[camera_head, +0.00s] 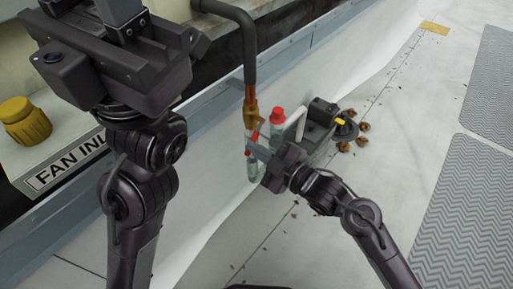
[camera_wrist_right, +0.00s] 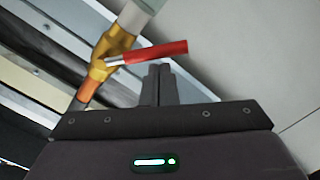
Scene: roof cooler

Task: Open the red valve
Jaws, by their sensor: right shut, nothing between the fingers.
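The red valve has a brass body (camera_wrist_right: 113,45) on a copper pipe and a red lever (camera_wrist_right: 155,53), which points right at an angle to the pipe in the right wrist view. In the head view the brass body (camera_head: 251,116) sits below a dark hose, with a bit of the red lever (camera_head: 254,137) visible. My right gripper (camera_wrist_right: 158,70) is shut and empty, its fingertips close beside the lever; I cannot tell whether they touch. It also shows in the head view (camera_head: 256,150). My left gripper (camera_head: 85,8) is at the upper left, fingers apart, tips cut off by the frame.
A yellow knob (camera_head: 24,122) sits on the labelled unit at left. Grey mats (camera_head: 450,215) lie at right.

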